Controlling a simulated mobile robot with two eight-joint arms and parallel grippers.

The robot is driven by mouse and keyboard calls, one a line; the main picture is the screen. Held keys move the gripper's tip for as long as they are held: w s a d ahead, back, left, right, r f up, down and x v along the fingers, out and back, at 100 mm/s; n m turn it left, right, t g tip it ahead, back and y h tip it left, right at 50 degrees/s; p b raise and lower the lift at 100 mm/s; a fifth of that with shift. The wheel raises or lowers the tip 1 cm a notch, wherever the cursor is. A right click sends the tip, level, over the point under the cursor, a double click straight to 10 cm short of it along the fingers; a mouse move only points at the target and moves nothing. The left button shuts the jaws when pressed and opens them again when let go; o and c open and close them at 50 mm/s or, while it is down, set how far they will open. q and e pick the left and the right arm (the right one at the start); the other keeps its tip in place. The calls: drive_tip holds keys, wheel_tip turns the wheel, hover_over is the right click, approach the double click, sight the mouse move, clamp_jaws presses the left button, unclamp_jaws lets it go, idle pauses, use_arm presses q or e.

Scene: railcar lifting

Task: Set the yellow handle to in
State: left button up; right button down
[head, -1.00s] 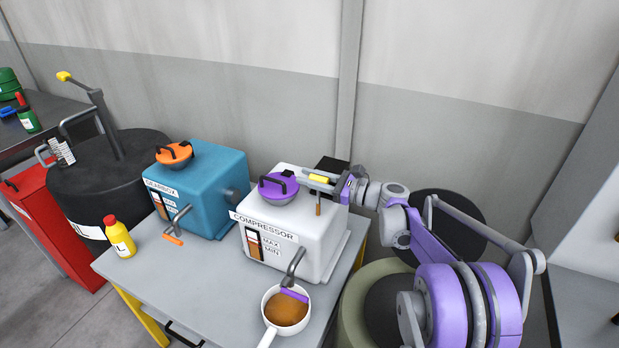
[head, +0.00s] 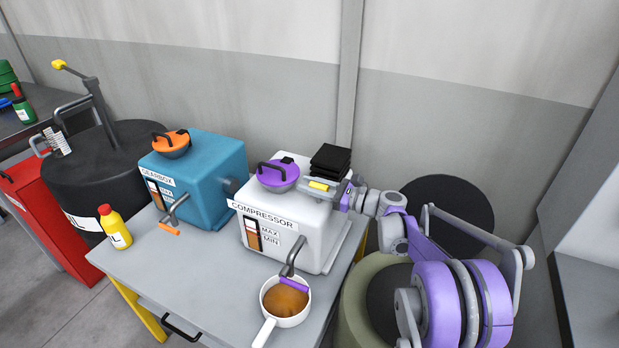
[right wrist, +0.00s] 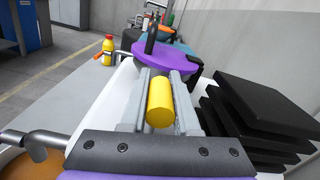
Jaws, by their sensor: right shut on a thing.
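In the right wrist view the yellow handle (right wrist: 160,103) lies between the two grey fingers of my right gripper (right wrist: 163,77). No shaft shows below the handle now; whether its underside touches the compressor is hidden. My left gripper is not in view.
Stacked black pads (head: 330,158) lie beside the handle on the compressor. A pan of brown liquid (head: 286,300) stands under the compressor's purple-handled spout. The blue gearbox (head: 212,182) and a yellow bottle (head: 115,230) are to the left. The front left tabletop is clear.

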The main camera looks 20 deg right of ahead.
wheel_tip(320, 180, down, 2)
drive_tip(key=shift+f+b, duration=0.2)
drive_tip(key=shift+b, duration=0.15)
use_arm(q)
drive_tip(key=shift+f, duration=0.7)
use_arm(e)
drive_tip(key=c, duration=0.7)
unclamp_jaws()
drive_tip(key=shift+o, duration=0.2)
drive_tip(key=shift+s+d+r, duration=0.1)
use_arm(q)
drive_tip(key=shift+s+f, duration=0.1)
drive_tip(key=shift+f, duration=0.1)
use_arm(e)
drive_tip(key=v, duration=1)
drive_tip(key=shift+s+d, duration=0.15)
drive_tip(key=shift+s, duration=0.15)
